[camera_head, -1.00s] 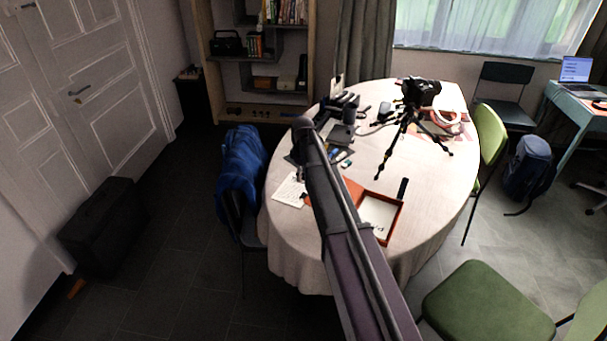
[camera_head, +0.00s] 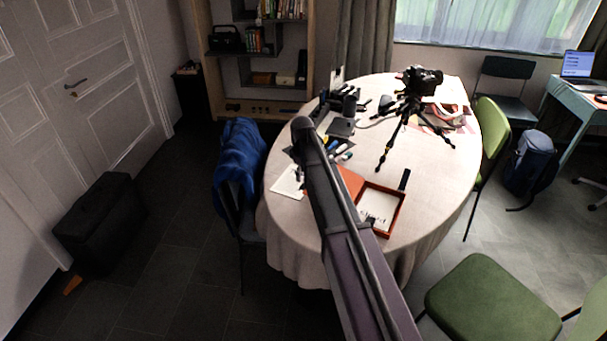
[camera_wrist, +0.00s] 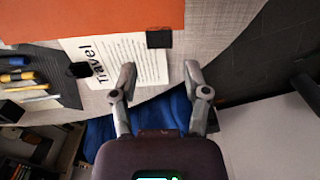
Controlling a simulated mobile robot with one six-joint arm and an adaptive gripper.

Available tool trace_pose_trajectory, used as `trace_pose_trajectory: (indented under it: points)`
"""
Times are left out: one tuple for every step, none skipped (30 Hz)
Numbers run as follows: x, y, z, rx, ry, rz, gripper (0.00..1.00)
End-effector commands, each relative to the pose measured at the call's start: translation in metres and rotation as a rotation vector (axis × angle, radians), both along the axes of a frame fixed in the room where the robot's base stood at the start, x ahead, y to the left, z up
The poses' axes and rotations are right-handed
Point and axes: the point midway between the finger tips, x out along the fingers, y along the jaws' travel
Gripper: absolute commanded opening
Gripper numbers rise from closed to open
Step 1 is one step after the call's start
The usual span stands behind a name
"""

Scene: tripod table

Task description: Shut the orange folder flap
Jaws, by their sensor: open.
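The orange folder lies open on the round table. Its tray (camera_head: 398,220) has a raised orange rim and white paper (camera_head: 376,207) inside. Its flap (camera_head: 350,181) lies to the left of the tray, partly hidden behind my arm. In the wrist view the flap (camera_wrist: 100,18) fills the upper left, with a dark tab (camera_wrist: 159,39) at its near edge. My gripper (camera_wrist: 159,68) is open and empty, its fingers spread over the printed "travel" sheet (camera_wrist: 118,62), just short of the flap's edge. In the head view my arm hides most of the gripper.
A tripod with camera (camera_head: 421,82) stands on the table behind the folder. Pens and dark items (camera_head: 340,126) crowd the table's back left. A chair with a blue jacket (camera_head: 240,165) is at the left edge. A green chair (camera_head: 490,300) stands front right. The right tabletop is mostly clear.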

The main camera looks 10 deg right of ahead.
Motion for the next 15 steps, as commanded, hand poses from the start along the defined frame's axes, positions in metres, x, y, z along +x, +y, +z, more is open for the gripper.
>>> trace_pose_trajectory:
  points:
    - [0.0,0.0,-0.007,0.0,0.0,0.0,0.6]
    - [0.0,0.0,-0.009,0.0,0.0,0.0,0.6]
    - [0.0,0.0,-0.012,0.0,0.0,0.0,0.6]
    - [0.0,0.0,-0.014,0.0,0.0,0.0,0.6]
    - [0.0,0.0,-0.017,0.0,0.0,0.0,0.6]
    - [0.0,0.0,-0.019,0.0,0.0,0.0,0.6]
    - [0.0,0.0,-0.021,0.0,0.0,0.0,0.6]
    - [0.0,0.0,-0.024,0.0,0.0,0.001,0.6]
    - [0.0,0.0,-0.026,0.0,0.0,0.001,0.6]
    - [0.0,0.0,-0.028,0.0,0.0,0.001,0.6]
    - [0.0,0.001,-0.03,0.0,0.0,0.001,0.6]
    - [0.0,0.001,-0.033,0.0,0.0,0.001,0.6]
    - [0.0,0.001,-0.035,0.0,0.0,0.001,0.6]
    - [0.0,0.001,-0.036,0.0,0.0,0.001,0.6]
    - [0.0,0.001,-0.039,0.0,0.0,0.001,0.6]
